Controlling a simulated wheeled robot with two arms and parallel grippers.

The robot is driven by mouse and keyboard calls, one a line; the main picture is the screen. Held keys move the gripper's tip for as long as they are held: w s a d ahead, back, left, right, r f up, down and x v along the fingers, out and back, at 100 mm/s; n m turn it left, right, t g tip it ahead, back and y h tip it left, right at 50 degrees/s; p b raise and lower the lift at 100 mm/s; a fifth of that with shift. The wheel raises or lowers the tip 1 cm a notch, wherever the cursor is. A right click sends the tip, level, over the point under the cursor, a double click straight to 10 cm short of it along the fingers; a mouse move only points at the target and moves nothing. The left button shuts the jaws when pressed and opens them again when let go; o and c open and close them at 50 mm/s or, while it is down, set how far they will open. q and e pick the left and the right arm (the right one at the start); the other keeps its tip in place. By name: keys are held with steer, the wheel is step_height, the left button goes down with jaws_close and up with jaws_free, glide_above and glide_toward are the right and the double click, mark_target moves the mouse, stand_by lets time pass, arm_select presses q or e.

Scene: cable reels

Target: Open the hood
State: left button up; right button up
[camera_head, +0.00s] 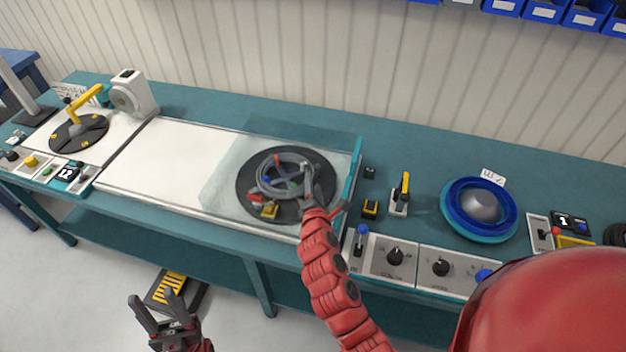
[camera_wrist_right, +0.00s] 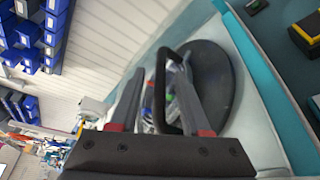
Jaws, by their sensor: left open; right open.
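The hood (camera_head: 222,180) is a clear cover in the bench, with a teal edge on its right side. It lies over a black round plate (camera_head: 255,165) that holds a grey ring and small coloured parts. My right gripper (camera_head: 308,172) is open above the hood, over the plate's right part. In the right wrist view, a black bar handle (camera_wrist_right: 160,85) shows between the open fingers of my right gripper (camera_wrist_right: 155,85); I cannot tell whether they touch it. My left gripper (camera_head: 160,312) is open and empty, low in front of the bench.
A blue reel (camera_head: 451,213) lies on the bench to the right, beyond a yellow-handled lever (camera_head: 404,188). Control panels with knobs (camera_head: 418,263) line the front edge. A yellow-armed turntable (camera_head: 78,134) stands at the left. A white panel (camera_head: 165,160) lies left of the hood.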

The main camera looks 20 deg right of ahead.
steer(key=shift+w+d+f, duration=0.15)
steer(key=shift+w, duration=0.5)
steer(key=shift+c, duration=0.2)
jaws_close()
stand_by(0.9)
